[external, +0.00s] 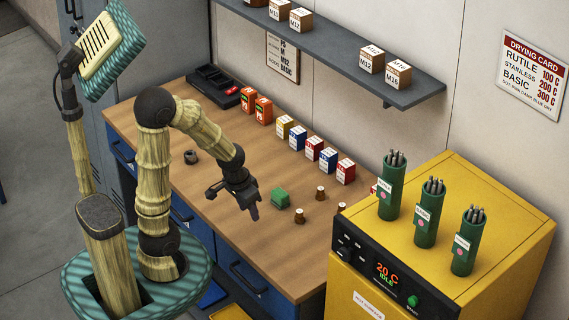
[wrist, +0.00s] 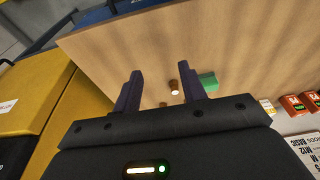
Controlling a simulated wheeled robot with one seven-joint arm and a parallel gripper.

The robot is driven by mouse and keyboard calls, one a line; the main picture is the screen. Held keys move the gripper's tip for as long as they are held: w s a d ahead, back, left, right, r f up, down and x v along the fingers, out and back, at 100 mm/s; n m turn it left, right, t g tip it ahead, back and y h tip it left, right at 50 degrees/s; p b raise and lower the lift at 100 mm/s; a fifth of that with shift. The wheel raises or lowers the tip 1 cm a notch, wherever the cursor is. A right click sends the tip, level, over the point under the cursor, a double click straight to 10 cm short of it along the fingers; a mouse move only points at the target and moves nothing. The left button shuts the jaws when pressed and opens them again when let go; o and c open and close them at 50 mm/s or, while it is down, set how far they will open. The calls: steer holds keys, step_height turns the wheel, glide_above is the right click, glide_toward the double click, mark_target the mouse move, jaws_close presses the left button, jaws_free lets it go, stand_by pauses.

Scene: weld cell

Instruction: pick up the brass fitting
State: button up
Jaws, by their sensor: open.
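Several small brown cylinders with lighter ends stand on the wooden bench top (external: 165,120). One is a front cylinder (external: 300,216), one is a cylinder behind it (external: 320,193), and another cylinder (external: 341,207) is partly hidden by the yellow oven. I cannot tell which is the brass fitting. The wrist view shows one brown cylinder (wrist: 174,87) beside the right finger and another (wrist: 163,104) lower, partly hidden by my gripper. My gripper (external: 232,205) is open and empty above the bench, left of the green block and the cylinders. Its fingers (wrist: 162,78) are apart in the wrist view.
A green block (external: 280,199) lies between my gripper and the cylinders. A dark round part (external: 191,156) sits further left. Small boxes (external: 314,147) line the wall. The yellow oven (external: 500,212) with green rod tubes stands right. A shelf (external: 330,62) hangs above.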

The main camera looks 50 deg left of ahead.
steer(key=shift+o, duration=0.5)
steer(key=w+a+f+m+t+h+p, duration=0.1)
steer(key=w+a+f+m+t, duration=0.15)
steer(key=w+a, duration=0.35)
steer(key=w+a+f+m+t+h, duration=0.1)
steer(key=w+a+f+m+t, duration=0.15)
steer(key=w+a, duration=0.35)
steer(key=s+m+h, duration=0.1)
steer(key=h, duration=0.1)
steer(key=s+m+t+h, duration=0.1)
steer(key=s+h, duration=0.1)
steer(key=s+m+h+p, duration=0.1)
steer(key=m+h, duration=0.1)
steer(key=h, duration=0.1)
steer(key=shift+s+a+r, duration=0.15)
steer(key=shift+s+a, duration=0.25)
glide_toward(299, 216)
steer(key=shift+w+d+f, duration=0.1)
steer(key=shift+w+d, duration=0.15)
steer(key=shift+w, duration=0.25)
steer(key=shift+w+d+f, duration=0.15)
steer(key=shift+w+d, duration=0.15)
steer(key=shift+w, duration=0.15)
steer(key=shift+w+d+f+p, duration=0.2)
steer(key=shift+w+d+p, duration=0.05)
steer(key=shift+p, duration=0.05)
